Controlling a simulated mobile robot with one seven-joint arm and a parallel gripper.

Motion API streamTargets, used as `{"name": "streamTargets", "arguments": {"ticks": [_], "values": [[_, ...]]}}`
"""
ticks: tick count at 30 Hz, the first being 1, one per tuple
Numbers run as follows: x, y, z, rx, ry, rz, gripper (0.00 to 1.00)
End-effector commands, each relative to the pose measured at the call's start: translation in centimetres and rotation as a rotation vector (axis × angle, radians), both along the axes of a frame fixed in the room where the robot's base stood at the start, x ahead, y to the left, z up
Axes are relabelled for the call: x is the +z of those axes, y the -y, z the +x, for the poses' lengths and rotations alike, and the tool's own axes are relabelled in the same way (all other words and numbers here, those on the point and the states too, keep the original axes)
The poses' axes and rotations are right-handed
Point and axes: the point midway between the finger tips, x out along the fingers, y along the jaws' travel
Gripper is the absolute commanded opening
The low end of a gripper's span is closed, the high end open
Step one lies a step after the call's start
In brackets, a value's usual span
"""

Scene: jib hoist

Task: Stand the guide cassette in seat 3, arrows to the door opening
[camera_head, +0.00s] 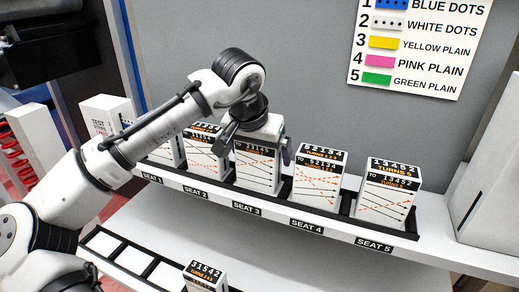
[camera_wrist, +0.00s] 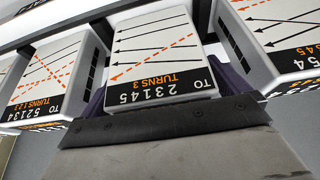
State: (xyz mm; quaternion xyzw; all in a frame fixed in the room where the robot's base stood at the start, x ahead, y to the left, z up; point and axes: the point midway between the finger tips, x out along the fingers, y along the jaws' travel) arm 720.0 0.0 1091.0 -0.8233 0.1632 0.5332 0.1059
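The guide cassette (camera_head: 257,168) is a white block with a black "23145" and orange "TURNS 3" header and arrows on its face. It stands upright at the SEAT 3 label (camera_head: 247,208). In the wrist view the cassette (camera_wrist: 155,60) appears upside down, its arrowheads toward the left; this matches the right in the head view. My gripper (camera_head: 258,140) is over its top, one finger at each side. The purple pads lie close against its sides; whether they press on it is unclear. I cannot identify the door opening.
Cassettes stand on both sides: one at seat 2 (camera_head: 203,150), one at seat 4 (camera_head: 317,182), one at seat 5 (camera_head: 388,192). Side gaps are narrow. Another cassette (camera_head: 204,277) is in the lower rack, which has empty bays. A colour chart (camera_head: 415,45) hangs behind.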

Motion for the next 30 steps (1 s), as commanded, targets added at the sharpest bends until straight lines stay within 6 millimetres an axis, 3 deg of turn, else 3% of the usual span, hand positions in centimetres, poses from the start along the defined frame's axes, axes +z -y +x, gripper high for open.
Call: {"name": "streamTargets", "arguments": {"ticks": [9, 21, 30], "values": [[0.9, -0.1, -0.2, 0.001, 0.0, -0.002, 1.0], [8.3, -1.4, -3.3, 0.0, 0.002, -0.002, 1.0], [11.2, -1.9, -4.5, -0.001, 0.001, -0.001, 1.0]]}}
